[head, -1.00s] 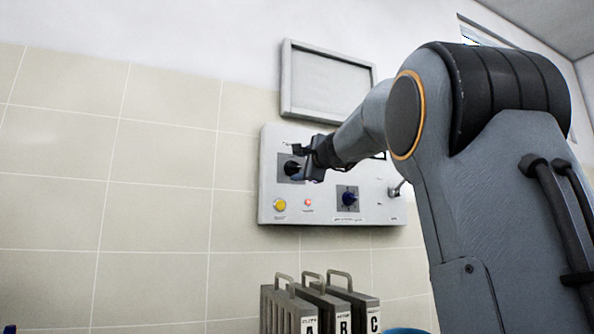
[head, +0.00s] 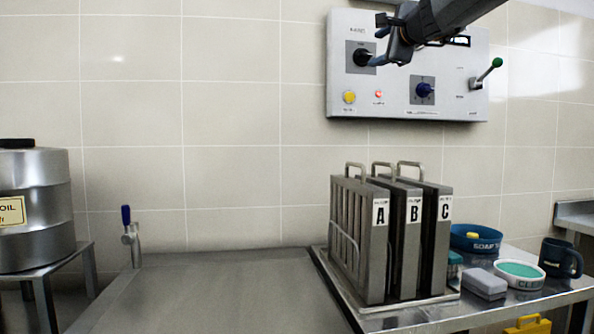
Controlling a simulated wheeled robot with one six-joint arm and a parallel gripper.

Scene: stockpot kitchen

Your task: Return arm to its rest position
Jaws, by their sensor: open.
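My gripper (head: 378,42) is at the top right of the head view, in front of the wall control panel (head: 400,112). Its jaws are open with nothing between them. The fingers point left, close to the black knob (head: 362,57) in the picture. I cannot tell whether they touch it. My forearm hides part of the panel's top edge.
Filters marked A, B and C (head: 376,240) stand on a tray below the panel. A blue soap bowl (head: 475,238), a cup (head: 519,274), a grey block (head: 485,284) and a dark mug (head: 560,258) are to their right. An oil drum (head: 35,210) stands left. The steel top (head: 230,290) is clear.

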